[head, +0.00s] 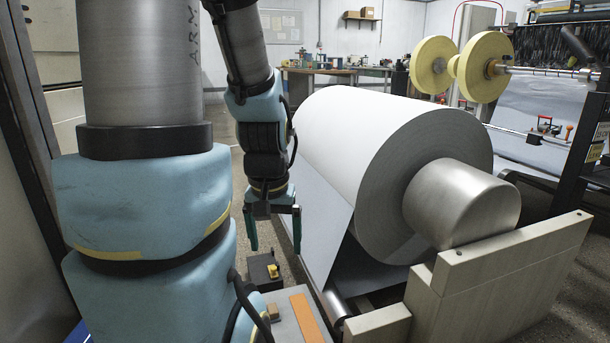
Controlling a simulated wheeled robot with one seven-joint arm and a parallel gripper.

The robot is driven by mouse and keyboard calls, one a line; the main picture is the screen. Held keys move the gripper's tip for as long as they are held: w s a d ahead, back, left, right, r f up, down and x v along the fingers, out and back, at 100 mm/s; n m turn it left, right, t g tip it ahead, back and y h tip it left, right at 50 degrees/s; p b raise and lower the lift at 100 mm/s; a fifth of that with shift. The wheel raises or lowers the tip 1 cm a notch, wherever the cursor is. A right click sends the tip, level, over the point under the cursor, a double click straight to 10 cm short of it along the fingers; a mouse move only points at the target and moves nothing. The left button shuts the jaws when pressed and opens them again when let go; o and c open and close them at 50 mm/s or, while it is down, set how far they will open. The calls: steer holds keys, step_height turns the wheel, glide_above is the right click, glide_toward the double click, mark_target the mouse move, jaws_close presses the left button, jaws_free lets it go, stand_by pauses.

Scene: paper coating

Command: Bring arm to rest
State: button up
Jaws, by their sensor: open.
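My arm comes down from the top left of the head view, with blue padded covers and grey metal links. My gripper (274,232) points downward near the middle of the view. Its two green-faced fingers stand apart, and I see nothing between them. It hangs just left of the large white paper roll (345,140) and its loose hanging sheet. From this view I cannot tell the exact gap between the fingers and the paper.
The roll's metal core (465,205) rests by a pale support block (510,270). A small black box with a yellow part (270,270) is below my gripper. Yellow reels (460,67) stand at the back right. A cluttered workbench (330,72) is along the far wall.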

step_height(320, 180, up, 30)
steer(key=p, duration=2.7)
steer(key=shift+p, duration=0.4)
